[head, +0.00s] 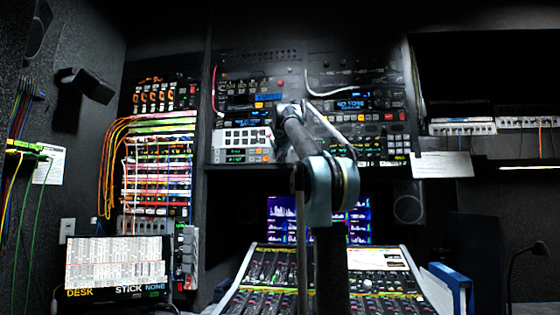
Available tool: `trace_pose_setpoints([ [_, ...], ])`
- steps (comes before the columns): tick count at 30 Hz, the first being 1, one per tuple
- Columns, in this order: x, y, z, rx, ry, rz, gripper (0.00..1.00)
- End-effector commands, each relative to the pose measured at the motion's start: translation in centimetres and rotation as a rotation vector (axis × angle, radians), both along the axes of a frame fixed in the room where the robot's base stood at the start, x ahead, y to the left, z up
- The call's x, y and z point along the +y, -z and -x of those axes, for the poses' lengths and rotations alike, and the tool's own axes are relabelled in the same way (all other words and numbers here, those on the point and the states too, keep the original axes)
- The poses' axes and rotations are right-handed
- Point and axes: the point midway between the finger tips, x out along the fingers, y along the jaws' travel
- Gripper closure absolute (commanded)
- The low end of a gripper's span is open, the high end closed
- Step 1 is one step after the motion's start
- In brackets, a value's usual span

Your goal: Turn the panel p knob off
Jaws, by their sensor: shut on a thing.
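My gripper (290,110) is at the equipment rack, seen from behind at the far end of my arm. It is shut on a knob at the rack face. The panel p knob is hidden behind my gripper and wrist, so its setting and the fingertips cannot be made out. The rack panel (262,62) around it is dark, with rows of buttons, small lights and blue displays. No panel letter can be read.
A mixing console (268,266) stands below, with a screen (345,212) behind it. A patch bay (158,160) with coloured cables is at left, above a monitor (118,270). A blue binder (450,280) is at lower right. A white cable (330,92) hangs near my gripper.

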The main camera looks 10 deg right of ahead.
Motion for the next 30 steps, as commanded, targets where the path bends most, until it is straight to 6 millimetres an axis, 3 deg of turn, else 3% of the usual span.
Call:
trace_pose_setpoints([
  [30, 1.2, 0.0, -0.3, 0.273, -0.001, 0.841, 1.0],
])
